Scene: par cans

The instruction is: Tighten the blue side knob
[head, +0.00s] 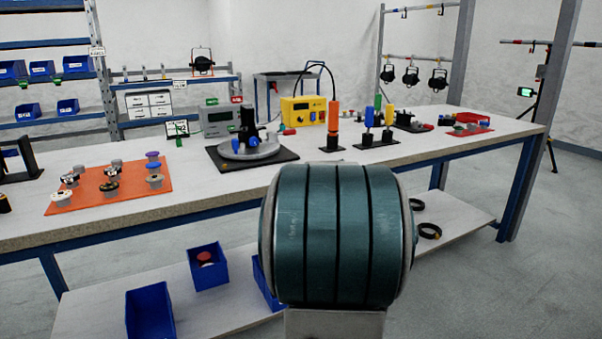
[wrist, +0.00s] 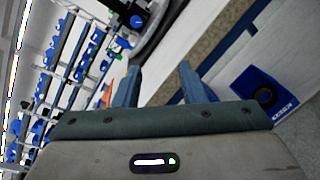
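A black clamp-like fixture (head: 247,118) stands on a round grey base (head: 262,152) over a black mat (head: 220,160) on the workbench. Small blue parts show low on the fixture; one is a blue knob (head: 253,141). In the wrist view a round blue knob (wrist: 136,22) shows on the dark fixture near the top edge, beyond my fingers. My gripper (wrist: 158,68) has its two blue fingers apart with nothing between them. It is short of the fixture and does not touch it. In the head view my own arm hides the gripper.
An orange mat (head: 100,205) with several small parts lies left of the fixture. A yellow box (head: 303,110), an orange-handled tool (head: 333,115) and blue and yellow upright tools stand right of it. Blue bins (head: 150,312) sit on the lower shelf.

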